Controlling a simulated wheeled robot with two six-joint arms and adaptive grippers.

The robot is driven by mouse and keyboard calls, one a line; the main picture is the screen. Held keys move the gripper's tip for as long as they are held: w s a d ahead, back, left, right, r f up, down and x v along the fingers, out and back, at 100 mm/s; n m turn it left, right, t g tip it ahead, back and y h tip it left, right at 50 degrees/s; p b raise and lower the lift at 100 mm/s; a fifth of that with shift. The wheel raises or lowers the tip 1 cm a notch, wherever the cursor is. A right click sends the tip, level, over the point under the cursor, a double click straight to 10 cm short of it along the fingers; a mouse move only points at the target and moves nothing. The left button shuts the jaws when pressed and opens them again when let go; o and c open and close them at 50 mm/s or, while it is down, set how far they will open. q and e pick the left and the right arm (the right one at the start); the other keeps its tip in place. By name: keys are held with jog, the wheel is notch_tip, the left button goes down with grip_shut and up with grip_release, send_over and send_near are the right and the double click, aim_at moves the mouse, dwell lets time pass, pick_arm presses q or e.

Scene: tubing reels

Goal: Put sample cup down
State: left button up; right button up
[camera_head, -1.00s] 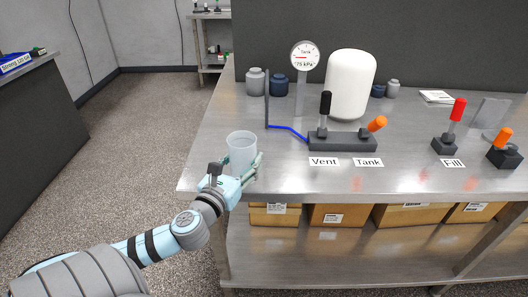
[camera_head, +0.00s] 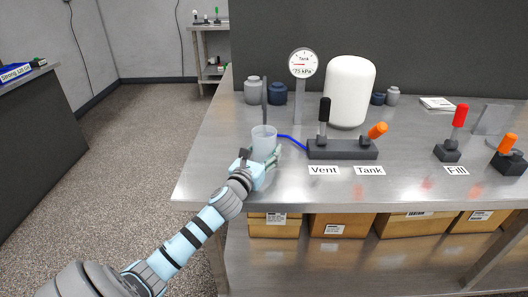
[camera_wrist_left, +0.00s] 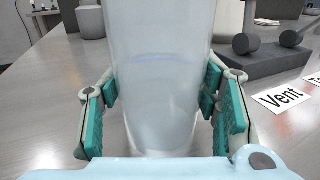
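The sample cup (camera_head: 264,138) is a clear, whitish open cup, upright near the left end of the steel table. It fills the middle of the left wrist view (camera_wrist_left: 160,75). My left gripper (camera_head: 263,165) has its green-padded fingers on both sides of the cup, against its lower wall, and is shut on it. I cannot tell whether the cup's base touches the table. The cup stands just in front of a thin dark post (camera_head: 265,102) and hides part of the blue tube (camera_head: 291,138). My right gripper is not in view.
A valve block (camera_head: 343,149) with black and orange levers stands right of the cup, with Vent (camera_head: 324,170) and Tank (camera_head: 369,170) labels before it. The white tank (camera_head: 350,90), gauge (camera_head: 303,64) and jars (camera_head: 277,93) stand behind. The table's front left is bare (camera_head: 215,180).

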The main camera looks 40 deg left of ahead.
pick_arm(q)
jog(key=o, duration=0.3)
jog(key=shift+r, duration=0.1)
jog(key=shift+s, duration=0.2)
jog(key=v, duration=1.1)
jog(key=shift+s+d+p, duration=0.15)
jog(key=shift+s+p, duration=0.15)
